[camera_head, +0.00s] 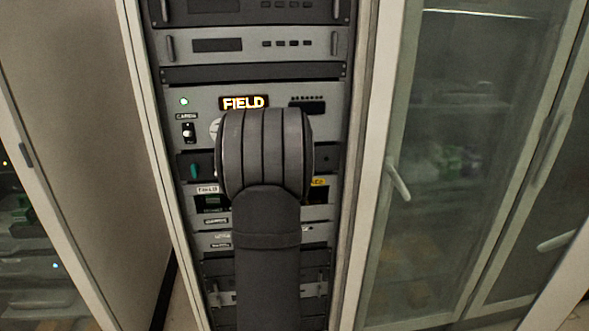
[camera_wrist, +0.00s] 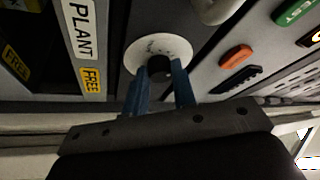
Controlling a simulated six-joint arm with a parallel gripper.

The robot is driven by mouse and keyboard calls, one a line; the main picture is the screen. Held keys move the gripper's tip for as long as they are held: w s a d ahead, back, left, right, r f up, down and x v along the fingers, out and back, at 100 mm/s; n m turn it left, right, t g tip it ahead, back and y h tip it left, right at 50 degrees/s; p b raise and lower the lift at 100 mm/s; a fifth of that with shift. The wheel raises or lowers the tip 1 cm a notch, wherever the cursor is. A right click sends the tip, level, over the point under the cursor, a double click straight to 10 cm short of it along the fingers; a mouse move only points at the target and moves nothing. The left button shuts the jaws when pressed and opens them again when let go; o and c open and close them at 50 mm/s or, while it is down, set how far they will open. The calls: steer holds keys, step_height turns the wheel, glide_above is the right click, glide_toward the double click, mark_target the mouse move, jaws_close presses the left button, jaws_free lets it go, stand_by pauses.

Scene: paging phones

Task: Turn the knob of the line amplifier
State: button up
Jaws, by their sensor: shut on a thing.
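The knob (camera_wrist: 159,66) is a dark round cap in front of a white disc-shaped dial (camera_wrist: 146,48) on a dark panel strip in the wrist view. My gripper (camera_wrist: 161,82) has its two blue fingers on either side of the knob, closed on it. In the head view my arm covers the knob and my fingertips. The dark panel (camera_head: 327,163), which seems to be the line amplifier, shows at both sides of my arm. No label names it in view.
Above it is a grey panel with a lit FIELD display (camera_head: 244,102), a green lamp (camera_head: 184,101) and a switch (camera_head: 189,132). The wrist view shows a PLANT label (camera_wrist: 81,33) and an orange button (camera_wrist: 237,57). A glass-door cabinet (camera_head: 470,160) stands at right.

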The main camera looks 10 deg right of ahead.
steer(key=n+y, duration=0.4)
steer(key=n, duration=0.4)
steer(key=d+n+t+y, duration=0.1)
steer(key=n+y, duration=0.3)
steer(key=n, duration=0.4)
steer(key=n+y, duration=0.4)
steer(key=n, duration=0.4)
steer(key=shift+d+n+t+y, duration=0.2)
steer(key=shift+n+t+y, duration=0.1)
steer(key=shift+t, duration=0.1)
steer(key=shift+n, duration=0.4)
steer(key=o, duration=1)
steer(key=shift+f, duration=0.1)
